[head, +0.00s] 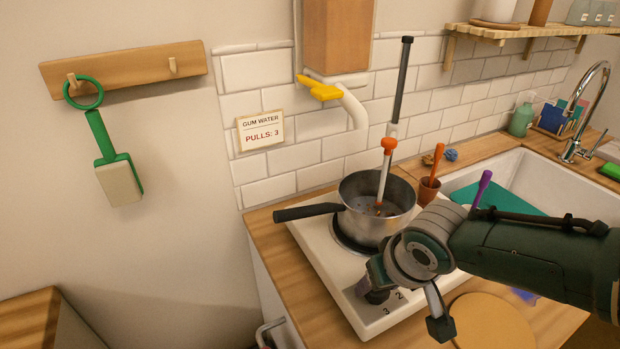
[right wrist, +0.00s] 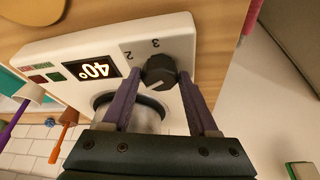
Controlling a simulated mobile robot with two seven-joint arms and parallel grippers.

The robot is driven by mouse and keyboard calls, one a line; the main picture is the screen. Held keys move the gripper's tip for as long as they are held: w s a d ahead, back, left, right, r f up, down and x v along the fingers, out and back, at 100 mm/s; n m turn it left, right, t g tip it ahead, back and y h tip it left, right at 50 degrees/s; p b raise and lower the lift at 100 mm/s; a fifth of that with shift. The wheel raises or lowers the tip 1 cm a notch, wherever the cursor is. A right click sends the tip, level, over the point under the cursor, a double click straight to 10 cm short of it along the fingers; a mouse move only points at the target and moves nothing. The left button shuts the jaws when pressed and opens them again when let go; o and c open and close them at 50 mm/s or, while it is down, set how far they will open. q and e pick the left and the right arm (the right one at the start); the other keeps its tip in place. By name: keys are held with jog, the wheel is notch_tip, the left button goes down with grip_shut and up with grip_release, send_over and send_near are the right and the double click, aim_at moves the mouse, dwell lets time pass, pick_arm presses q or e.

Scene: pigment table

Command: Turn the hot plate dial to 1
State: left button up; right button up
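The dark hot plate dial (right wrist: 160,72) is at the front of the white hot plate (head: 318,247). The numbers 2 and 3 show beside it in the right wrist view; no 1 can be made out. My right gripper (right wrist: 162,88) has one purple-grey finger on each side of the dial, very close to it. Whether the fingers press on it cannot be told. In the head view the right gripper (head: 372,283) is low over the hot plate's front, partly hiding the dial and display. The lit display (right wrist: 92,70) reads 40°. My left gripper is not in view.
A saucepan (head: 395,222) with its handle to the left stands on the burner, an orange-topped stick in it. A small brown cup (head: 428,191) and the white sink (head: 535,172) are to the right. A round wooden board (head: 495,322) lies in front.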

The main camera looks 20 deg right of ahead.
jog(key=o, duration=0.4)
jog(key=shift+r, duration=0.15)
jog(key=shift+s+r+p, duration=0.1)
jog(key=shift+r+p, duration=0.2)
jog(key=shift+p, duration=0.1)
jog(key=p+v, duration=0.4)
jog(key=v, duration=0.5)
jog(key=shift+p, duration=0.35)
